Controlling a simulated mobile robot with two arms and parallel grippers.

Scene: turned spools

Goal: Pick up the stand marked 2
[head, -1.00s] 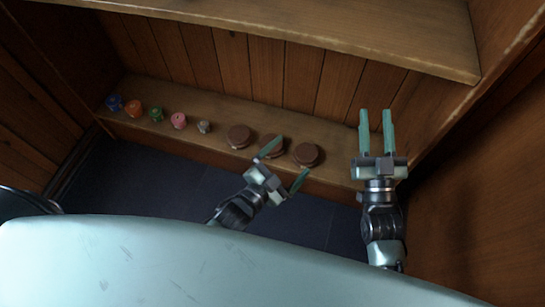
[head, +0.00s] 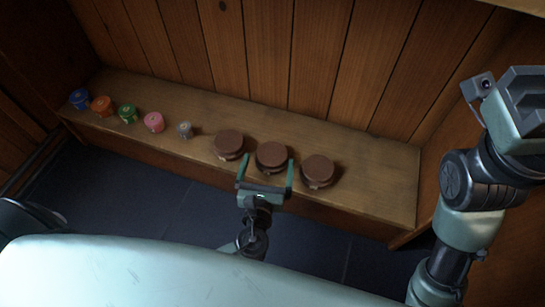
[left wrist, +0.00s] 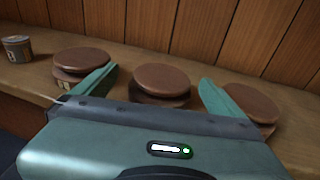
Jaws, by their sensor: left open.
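Three brown round-topped stands sit in a row on the wooden shelf: a left one (head: 229,144), a middle one (head: 272,156) and a right one (head: 318,170). They also show in the left wrist view: left (left wrist: 80,61), middle (left wrist: 161,80), right (left wrist: 250,103). Small pale labels are on their sides, but I cannot read which is marked 2. My left gripper (head: 267,160) is open and empty. In the left wrist view its fingers (left wrist: 158,78) point toward the middle stand, which shows between them. My right arm is at the right; its fingers are not visible.
Left of the stands on the shelf (head: 375,190) are small spools: grey (head: 185,130), pink (head: 153,122), green (head: 128,114), orange (head: 102,106) and blue (head: 79,98). A plank wall (head: 330,60) stands behind. The shelf right of the stands is clear.

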